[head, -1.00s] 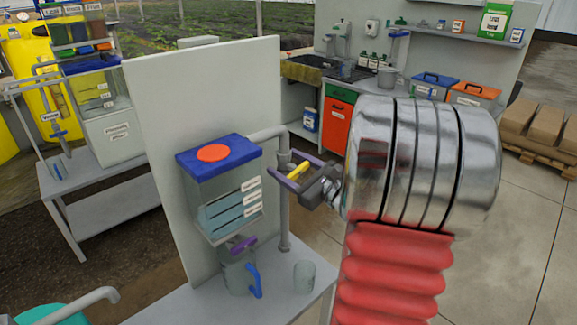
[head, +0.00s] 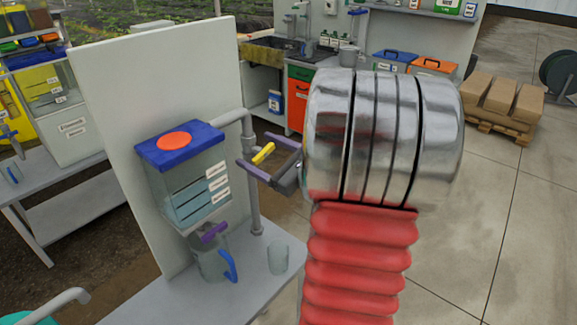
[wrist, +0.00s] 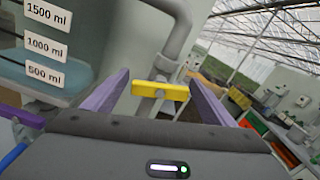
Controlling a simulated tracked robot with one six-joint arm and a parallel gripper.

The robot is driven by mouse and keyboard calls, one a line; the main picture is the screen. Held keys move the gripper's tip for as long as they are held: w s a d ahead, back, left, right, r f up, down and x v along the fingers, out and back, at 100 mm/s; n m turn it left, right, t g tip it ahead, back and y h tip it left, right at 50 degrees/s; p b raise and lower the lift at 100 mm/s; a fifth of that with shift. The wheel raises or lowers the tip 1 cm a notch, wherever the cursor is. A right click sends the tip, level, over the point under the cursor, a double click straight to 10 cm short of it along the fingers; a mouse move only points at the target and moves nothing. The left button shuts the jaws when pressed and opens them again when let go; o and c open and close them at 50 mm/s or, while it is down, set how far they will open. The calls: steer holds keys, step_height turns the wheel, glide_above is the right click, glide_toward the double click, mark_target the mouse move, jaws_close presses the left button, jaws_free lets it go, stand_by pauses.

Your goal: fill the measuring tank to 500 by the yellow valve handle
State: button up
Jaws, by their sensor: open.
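The measuring tank (head: 160,188) is clear with a blue lid (head: 150,150) and an orange disc on top. It hangs on a pale panel. Its labels read 1500, 1000 and 500 ml in the wrist view (wrist: 45,48). The yellow valve handle (head: 263,153) sits on the grey pipe right of the tank. My gripper (head: 262,158) is open, its purple fingers on either side of the handle. In the wrist view the yellow handle (wrist: 160,90) lies crosswise between the fingertips; contact is unclear.
A purple handle (head: 214,233) is below the tank, above a clear jug (head: 210,262) with a blue grip. A glass (head: 278,258) stands right of it on the bench (head: 180,300). The panel (head: 150,75) stands behind the tank. Open floor lies to the right.

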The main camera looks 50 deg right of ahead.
steer(key=s, duration=1.1)
steer(key=shift+d, duration=0.15)
stand_by(6.8)
